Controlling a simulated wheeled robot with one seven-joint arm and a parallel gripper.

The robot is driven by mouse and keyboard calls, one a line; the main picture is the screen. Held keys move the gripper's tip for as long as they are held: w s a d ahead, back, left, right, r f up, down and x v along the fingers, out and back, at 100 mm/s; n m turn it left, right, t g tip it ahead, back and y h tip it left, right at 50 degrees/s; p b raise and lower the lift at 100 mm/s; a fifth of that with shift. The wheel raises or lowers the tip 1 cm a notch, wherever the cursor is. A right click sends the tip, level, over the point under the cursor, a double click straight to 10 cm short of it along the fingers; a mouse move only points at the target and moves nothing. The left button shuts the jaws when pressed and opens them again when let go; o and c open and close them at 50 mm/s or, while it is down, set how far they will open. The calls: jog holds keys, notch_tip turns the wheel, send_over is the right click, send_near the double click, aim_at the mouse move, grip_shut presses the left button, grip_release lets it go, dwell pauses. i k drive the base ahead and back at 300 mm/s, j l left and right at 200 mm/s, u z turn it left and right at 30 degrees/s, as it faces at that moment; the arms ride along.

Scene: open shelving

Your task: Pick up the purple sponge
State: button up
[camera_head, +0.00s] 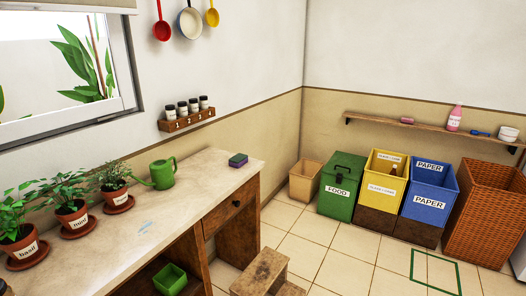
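A small block (238,160) with purple and green on it, which looks like the purple sponge, lies on the pale worktop (200,183) near its far right end. It lies flat, to the right of the green watering can and apart from it. Nothing covers it in the head view. My gripper is not in view.
Potted herbs (72,213) and a green watering can (163,173) stand along the worktop's wall side. A wooden step stool (262,272) stands on the floor before the counter. Bins (342,185) and a wicker basket (487,210) line the back wall under a shelf (430,128).

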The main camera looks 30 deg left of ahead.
aim_at(239, 159)
jog(key=i+u, duration=0.15)
jog(key=i, duration=0.3)
jog(key=i+l+u, duration=0.15)
jog(key=i, duration=0.3)
jog(key=i+l+u, duration=0.2)
jog(key=i, duration=0.2)
jog(key=i+l+u, duration=0.15)
jog(key=i, duration=0.3)
